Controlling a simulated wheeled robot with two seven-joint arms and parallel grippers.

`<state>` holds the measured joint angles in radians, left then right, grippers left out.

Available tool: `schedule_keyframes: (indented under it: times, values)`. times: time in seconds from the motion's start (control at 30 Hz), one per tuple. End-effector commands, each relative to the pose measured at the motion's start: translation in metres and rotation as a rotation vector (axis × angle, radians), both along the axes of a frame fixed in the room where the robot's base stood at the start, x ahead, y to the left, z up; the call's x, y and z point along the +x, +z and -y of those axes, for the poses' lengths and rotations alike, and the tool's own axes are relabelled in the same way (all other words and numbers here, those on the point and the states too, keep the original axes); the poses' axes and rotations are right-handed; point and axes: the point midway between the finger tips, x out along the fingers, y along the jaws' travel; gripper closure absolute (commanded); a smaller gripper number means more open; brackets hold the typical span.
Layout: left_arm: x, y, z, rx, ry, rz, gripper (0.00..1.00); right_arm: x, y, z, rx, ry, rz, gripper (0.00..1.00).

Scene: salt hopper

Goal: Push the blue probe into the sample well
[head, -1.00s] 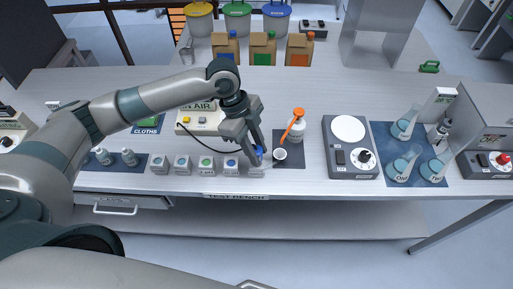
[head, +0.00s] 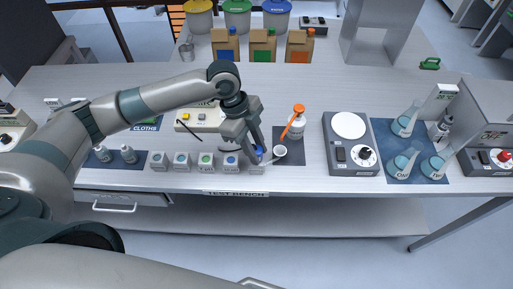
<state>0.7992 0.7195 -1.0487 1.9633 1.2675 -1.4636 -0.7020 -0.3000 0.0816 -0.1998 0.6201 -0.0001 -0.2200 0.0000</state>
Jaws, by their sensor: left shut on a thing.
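My left gripper (head: 256,152) is over the front middle of the bench, pointing down and shut on the blue probe (head: 259,151). Only a small blue part of the probe shows between the fingers; its tip is hidden. A small pale block (head: 257,170) stands right under the gripper, at the right end of a row of similar blocks with coloured dots. It may be the sample well, but its opening is hidden. I cannot tell whether the probe touches it. My right gripper is not in view.
A white cup or scoop (head: 280,150) and an orange-topped bottle (head: 297,122) are close right of the gripper. A dial device (head: 350,145) and flasks on a blue mat (head: 384,133) stand further right. Cartons (head: 262,47) stand at the back. A dark cable curves behind my left gripper.

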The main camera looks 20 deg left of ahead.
Motion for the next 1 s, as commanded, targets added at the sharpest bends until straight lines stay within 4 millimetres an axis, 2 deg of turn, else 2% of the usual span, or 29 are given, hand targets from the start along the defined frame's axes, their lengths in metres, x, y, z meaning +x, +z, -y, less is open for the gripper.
schedule_keyframes:
  times: [0.63, 0.67, 0.7, 0.73, 0.93, 0.97, 1.0]
  values:
    - [-0.0002, -0.0088, 0.0, 0.0, 0.0, -0.001, 1.0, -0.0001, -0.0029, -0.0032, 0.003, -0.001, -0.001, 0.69]
    - [-0.0002, -0.0088, 0.0, 0.0, 0.0, 0.0, 0.66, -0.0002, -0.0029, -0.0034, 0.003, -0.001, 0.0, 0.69]
    - [-0.0002, -0.0088, 0.0, 0.0, 0.0, -0.001, 0.57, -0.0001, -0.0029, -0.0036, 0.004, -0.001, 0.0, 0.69]
    - [-0.0002, -0.0088, 0.0, 0.0, 0.0, 0.0, 0.52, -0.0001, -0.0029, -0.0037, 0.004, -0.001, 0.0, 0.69]
    - [-0.0002, -0.0087, 0.0, 0.0, 0.0, 0.0, 0.52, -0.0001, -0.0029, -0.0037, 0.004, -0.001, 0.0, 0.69]
    - [-0.0002, -0.0088, 0.0, 0.0, 0.0, 0.0, 0.47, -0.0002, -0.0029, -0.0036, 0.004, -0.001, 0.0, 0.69]
    - [-0.0002, -0.0088, 0.0, 0.0, 0.0, 0.0, 0.37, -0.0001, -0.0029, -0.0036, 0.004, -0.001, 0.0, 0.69]
